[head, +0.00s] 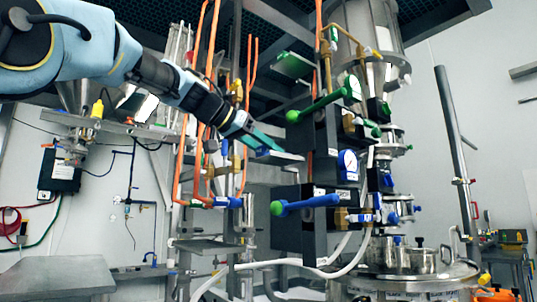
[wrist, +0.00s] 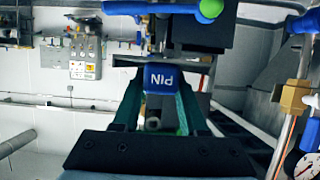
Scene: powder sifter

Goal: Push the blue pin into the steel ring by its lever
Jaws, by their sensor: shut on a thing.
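My gripper (head: 262,143) reaches in from the upper left in the head view, its green fingers pointing down and right. In the wrist view my gripper (wrist: 162,88) is shut on a blue block, the blue pin's lever (wrist: 165,78), whose white letters "PIN" appear upside down. In the head view a bit of the blue lever (head: 268,151) shows at the fingertips, beside a flat grey bar. A small grey round part (wrist: 153,123) shows between the fingers; I cannot tell whether it is the steel ring. The pin's shaft is hidden.
Close by are the green-handled lever (head: 318,106), the blue-handled lever (head: 306,204) and a pressure gauge (head: 348,163). Orange pipes (head: 183,160) stand left of the fingers. A steel vessel (head: 400,258) stands lower right. A bare metal table (head: 58,277) lies lower left.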

